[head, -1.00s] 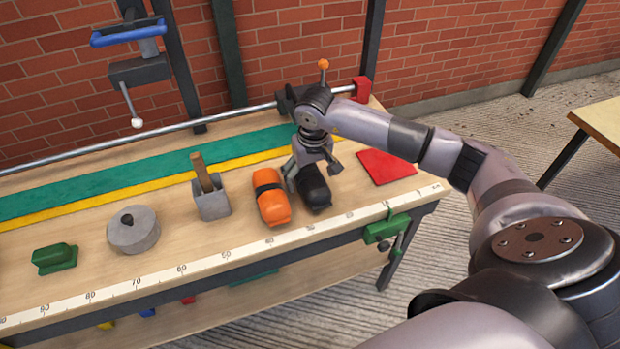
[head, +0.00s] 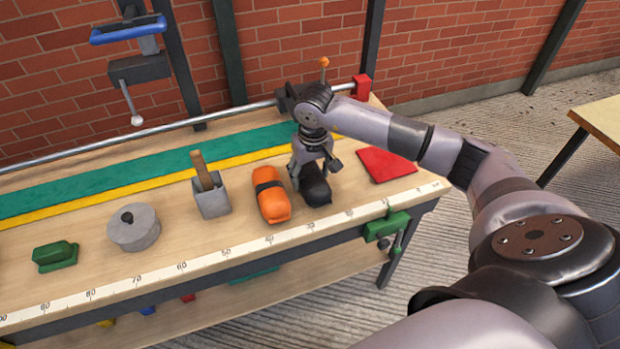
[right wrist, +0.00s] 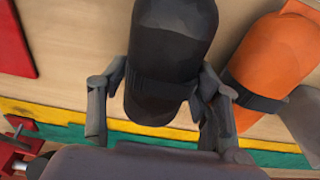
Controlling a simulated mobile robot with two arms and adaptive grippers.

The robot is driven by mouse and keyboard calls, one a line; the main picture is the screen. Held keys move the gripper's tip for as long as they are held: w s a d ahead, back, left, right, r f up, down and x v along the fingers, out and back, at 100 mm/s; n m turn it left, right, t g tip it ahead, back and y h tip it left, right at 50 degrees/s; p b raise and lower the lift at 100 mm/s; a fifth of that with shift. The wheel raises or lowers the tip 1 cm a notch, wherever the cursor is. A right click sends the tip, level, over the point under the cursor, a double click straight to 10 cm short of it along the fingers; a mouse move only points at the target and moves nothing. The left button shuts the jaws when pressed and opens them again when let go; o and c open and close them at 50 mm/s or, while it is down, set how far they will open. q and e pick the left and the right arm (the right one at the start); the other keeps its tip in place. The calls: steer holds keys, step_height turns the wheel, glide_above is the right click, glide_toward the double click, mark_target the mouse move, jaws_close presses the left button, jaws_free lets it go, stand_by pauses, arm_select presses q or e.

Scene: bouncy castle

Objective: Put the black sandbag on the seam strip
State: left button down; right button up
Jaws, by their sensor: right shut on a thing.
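The black sandbag (head: 316,190) lies on the workbench, beside an orange sandbag (head: 270,196) with a dark band. My right gripper (head: 314,170) points down over it. In the right wrist view the fingers are shut on the black sandbag (right wrist: 170,45), one on each side around its strap. The bag still appears to rest on the bench. A long green strip (head: 110,178) with a yellow strip (head: 110,195) along its near edge runs behind the objects; which part is the seam strip I cannot tell. My left gripper is not in view.
A red square (head: 385,165) lies right of the black sandbag. A grey block with a wooden handle (head: 211,200), a grey round weight (head: 134,232) and a green block (head: 55,256) stand to the left. A metal rail (head: 150,132) runs along the back. A green clamp (head: 386,226) grips the front edge.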

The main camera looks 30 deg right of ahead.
steer(key=c, duration=0.7)
steer(key=shift+w+r, duration=0.1)
steer(key=shift+r, duration=0.15)
